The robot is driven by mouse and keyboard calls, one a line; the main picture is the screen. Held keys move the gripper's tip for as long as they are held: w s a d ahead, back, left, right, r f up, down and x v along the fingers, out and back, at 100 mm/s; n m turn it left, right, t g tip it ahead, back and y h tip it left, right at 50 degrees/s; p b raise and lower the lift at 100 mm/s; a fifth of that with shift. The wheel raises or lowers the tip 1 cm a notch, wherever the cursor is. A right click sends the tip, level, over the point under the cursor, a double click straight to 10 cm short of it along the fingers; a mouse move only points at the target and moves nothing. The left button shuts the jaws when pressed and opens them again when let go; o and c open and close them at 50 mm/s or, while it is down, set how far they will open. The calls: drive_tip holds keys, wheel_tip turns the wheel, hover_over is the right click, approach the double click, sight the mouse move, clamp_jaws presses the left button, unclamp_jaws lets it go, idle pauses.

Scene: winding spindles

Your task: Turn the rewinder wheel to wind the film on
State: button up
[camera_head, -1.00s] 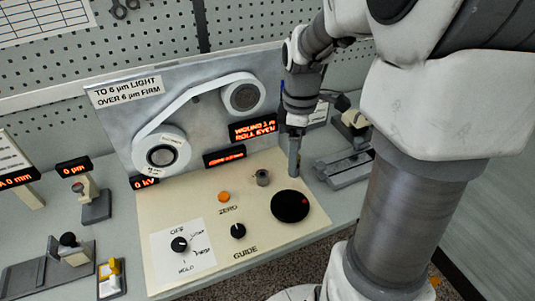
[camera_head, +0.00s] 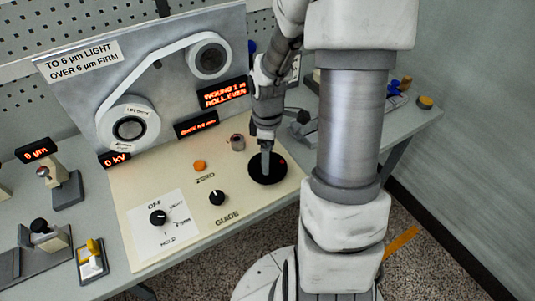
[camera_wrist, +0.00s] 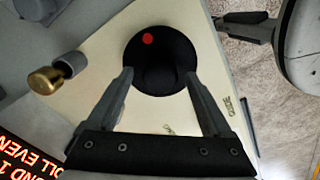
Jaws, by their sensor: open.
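The rewinder wheel is a black disc (camera_head: 256,174) with a red dot, on the right part of the cream panel. It also shows in the wrist view (camera_wrist: 160,52), with the red dot at its upper left. My gripper (camera_head: 266,172) is over the wheel, pointing down; in the wrist view the open fingers (camera_wrist: 158,82) reach toward the wheel's near edge with a gap between them. I cannot tell whether they touch it. White film runs between the lower-left reel (camera_head: 128,127) and the upper-right reel (camera_head: 209,59). A red-lit display (camera_head: 224,93) begins "WOUND 1".
Near the wheel stands a small grey post (camera_head: 238,142); the wrist view shows a brass-tipped knob (camera_wrist: 45,80). The panel also holds an orange button (camera_head: 200,165), a guide knob (camera_head: 216,197) and a mode knob (camera_head: 158,217).

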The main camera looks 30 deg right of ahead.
clamp_jaws()
idle(0.4)
drive_tip(key=shift+m, duration=0.4)
drive_tip(key=m, duration=0.4)
drive_tip(key=shift+m+b, duration=0.3)
drive_tip(key=shift+b, duration=0.1)
drive_tip(key=m, duration=0.4)
drive_tip(key=shift+b, duration=0.35)
drive_tip(key=m, duration=0.5)
drive_tip(key=shift+m, duration=0.4)
drive_tip(key=shift+m+p, duration=0.3)
drive_tip(key=shift+m, duration=2)
